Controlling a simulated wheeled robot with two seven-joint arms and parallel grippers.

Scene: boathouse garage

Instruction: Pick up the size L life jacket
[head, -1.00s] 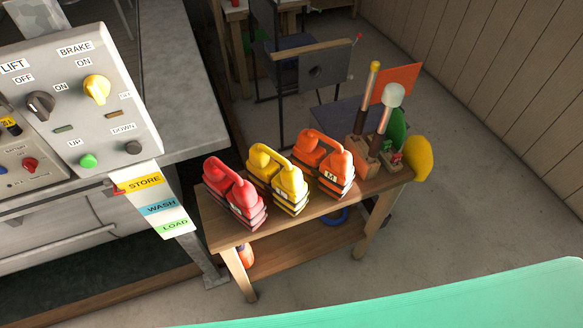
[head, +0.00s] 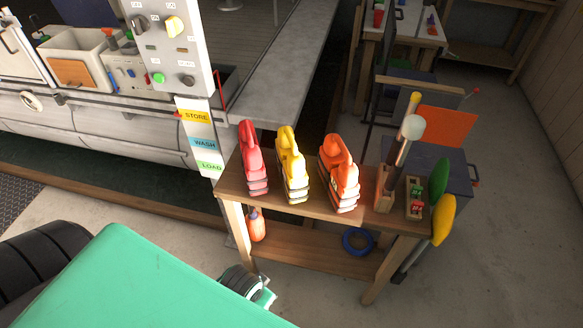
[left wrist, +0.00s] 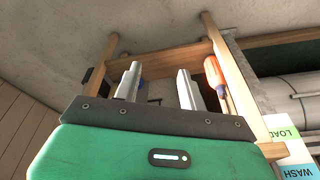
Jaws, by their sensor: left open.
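Three life jackets stand in a row on a wooden bench (head: 272,194): a red one (head: 253,160), a yellow one (head: 292,168) and an orange one (head: 341,175). I cannot read any size marking on them, so I cannot tell which is L. In the left wrist view my left gripper (left wrist: 159,70) is open and empty. Its two fingers point toward the bench's underside and legs. No life jacket shows in that view. My right gripper is in neither view.
A control panel (head: 168,50) rises behind left. Floor at right is open.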

